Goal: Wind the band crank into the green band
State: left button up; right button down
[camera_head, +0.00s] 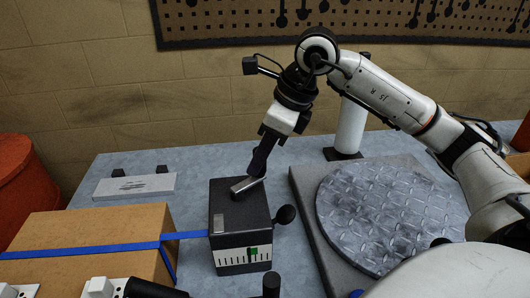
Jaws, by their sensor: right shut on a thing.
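The dark winch box (235,213) stands on the table, with a white scale on its front. A green band mark (253,251) lies on that scale, right of its middle; the pointer's place is too small to read. The crank's silver grip (246,185) lies slanted over the top of the box. My right gripper (257,168) reaches down from above and is shut on this grip. Its fingers hide part of the grip and of the crank. A black round knob (285,214) sticks out at the right side of the box.
A blue strap (90,252) runs from the box over a cardboard carton (95,229) at left. A round tread plate (385,215) on a grey base is at right. A white post (351,125) stands behind. A pale block (135,186) lies at back left.

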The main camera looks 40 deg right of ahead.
jog(key=shift+s+m, duration=0.2)
jog(key=shift+m, duration=0.2)
jog(key=c, duration=1.5)
grip_release()
jog(key=shift+c, duration=0.2)
jog(key=v, duration=1)
jog(key=shift+a+r, duration=0.15)
jog(key=shift+r, duration=0.05)
